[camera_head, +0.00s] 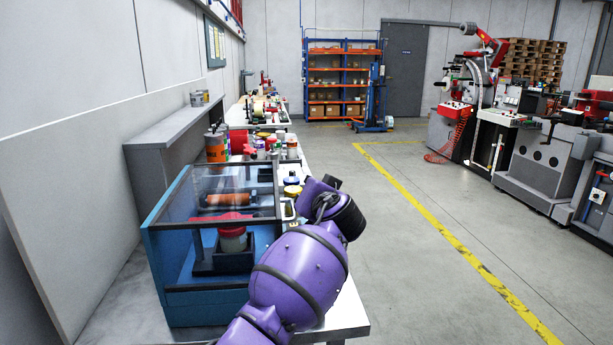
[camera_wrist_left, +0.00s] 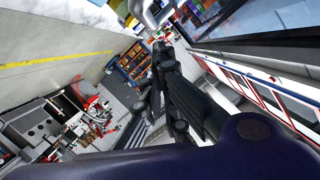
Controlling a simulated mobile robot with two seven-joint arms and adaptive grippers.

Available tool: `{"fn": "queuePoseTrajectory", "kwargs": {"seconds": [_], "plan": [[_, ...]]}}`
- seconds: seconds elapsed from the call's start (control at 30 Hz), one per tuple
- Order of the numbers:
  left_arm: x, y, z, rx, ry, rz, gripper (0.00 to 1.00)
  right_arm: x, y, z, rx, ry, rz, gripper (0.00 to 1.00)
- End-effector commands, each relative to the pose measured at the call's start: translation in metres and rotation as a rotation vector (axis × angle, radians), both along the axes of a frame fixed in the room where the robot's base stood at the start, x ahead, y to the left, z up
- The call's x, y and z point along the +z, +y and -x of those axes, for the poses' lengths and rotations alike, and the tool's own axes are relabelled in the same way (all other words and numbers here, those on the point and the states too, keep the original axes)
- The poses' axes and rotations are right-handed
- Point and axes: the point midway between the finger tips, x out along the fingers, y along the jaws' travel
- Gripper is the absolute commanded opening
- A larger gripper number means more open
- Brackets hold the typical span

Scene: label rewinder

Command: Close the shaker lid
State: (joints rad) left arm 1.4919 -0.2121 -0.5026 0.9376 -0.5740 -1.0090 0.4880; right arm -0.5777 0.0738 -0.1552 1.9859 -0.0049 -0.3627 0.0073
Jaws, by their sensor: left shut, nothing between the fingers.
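The shaker (camera_head: 158,258) is a blue box on the near end of the bench, with a dark-framed clear lid (camera_head: 205,180). A jar with a red cap (camera_head: 232,240) stands in a dark holder inside, and an orange cylinder (camera_head: 224,200) lies behind it. How far the lid is open is hard to tell. My right gripper is not in view.
The bench (camera_head: 345,315) continues behind the shaker with jars and tins, including an orange tin (camera_head: 215,146). A grey shelf (camera_head: 165,125) stands along the wall at left. The floor (camera_head: 400,250) to the right is open up to a yellow line.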

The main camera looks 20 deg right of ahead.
Motion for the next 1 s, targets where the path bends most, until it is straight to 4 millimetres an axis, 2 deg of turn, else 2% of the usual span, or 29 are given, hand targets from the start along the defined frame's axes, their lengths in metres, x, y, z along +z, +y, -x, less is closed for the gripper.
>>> {"fn": "queuePoseTrajectory", "kwargs": {"seconds": [0.03, 0.1, 0.3, 0.8, 1.0], "plan": [[-0.009, 0.0, 0.0, 0.0, -0.002, -0.017, 0.0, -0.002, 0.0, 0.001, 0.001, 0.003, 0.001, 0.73], [-0.015, 0.001, 0.0, 0.0, -0.009, -0.038, 0.0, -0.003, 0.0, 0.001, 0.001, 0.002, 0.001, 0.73], [-0.025, 0.002, -0.001, -0.001, -0.02, -0.072, 0.0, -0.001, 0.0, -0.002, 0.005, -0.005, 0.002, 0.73], [-0.029, 0.004, -0.001, 0.003, -0.014, -0.076, 0.0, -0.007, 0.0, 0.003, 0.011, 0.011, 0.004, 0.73], [-0.028, 0.005, 0.012, 0.002, -0.012, -0.074, 0.0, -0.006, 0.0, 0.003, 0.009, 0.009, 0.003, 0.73]]}}
